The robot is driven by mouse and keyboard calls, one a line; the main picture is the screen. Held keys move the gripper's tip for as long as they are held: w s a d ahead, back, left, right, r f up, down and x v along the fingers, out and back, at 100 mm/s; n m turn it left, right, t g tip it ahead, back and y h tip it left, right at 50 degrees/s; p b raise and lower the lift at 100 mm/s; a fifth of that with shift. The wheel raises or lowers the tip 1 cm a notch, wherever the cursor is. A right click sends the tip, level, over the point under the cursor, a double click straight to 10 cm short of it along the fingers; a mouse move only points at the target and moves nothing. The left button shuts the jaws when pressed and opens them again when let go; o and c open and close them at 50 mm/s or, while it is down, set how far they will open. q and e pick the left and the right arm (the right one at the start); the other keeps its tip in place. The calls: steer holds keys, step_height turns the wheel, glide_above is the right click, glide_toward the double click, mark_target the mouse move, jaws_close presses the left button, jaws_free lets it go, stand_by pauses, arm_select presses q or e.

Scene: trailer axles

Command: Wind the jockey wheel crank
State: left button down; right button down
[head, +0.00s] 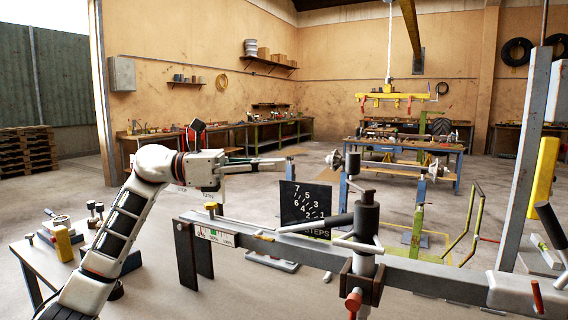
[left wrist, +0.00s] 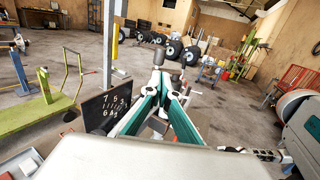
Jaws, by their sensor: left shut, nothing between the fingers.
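The jockey wheel (head: 366,218) is an upright dark cylinder on a pale post, clamped to the grey drawbar at the centre right of the head view. Its crank seems to be the dark-gripped handle (head: 352,165) standing above the cylinder; which rod belongs to it is hard to tell. My left gripper (head: 284,160) points right, shut and empty, left of the crank and apart from it in the picture. Its green-padded fingers meet at the tips in the left wrist view (left wrist: 168,90). The wheel's lower end is out of frame.
The grey drawbar (head: 440,275) crosses the front. A black numbered board (head: 305,203) stands behind it. A side table (head: 40,262) with small items stands at lower left, and a grey upright post (head: 527,150) at right.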

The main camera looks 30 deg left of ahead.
arm_select(q)
steer(key=p+x, duration=0.1)
steer(key=x, duration=1)
steer(key=shift+w+d, duration=0.2)
steer(key=shift+d, duration=0.1)
arm_select(e)
steer(key=shift+w+a+r, duration=0.2)
steer(key=shift+a+r, duration=0.05)
steer(key=shift+r, duration=0.35)
arm_select(q)
steer(key=shift+f, duration=0.15)
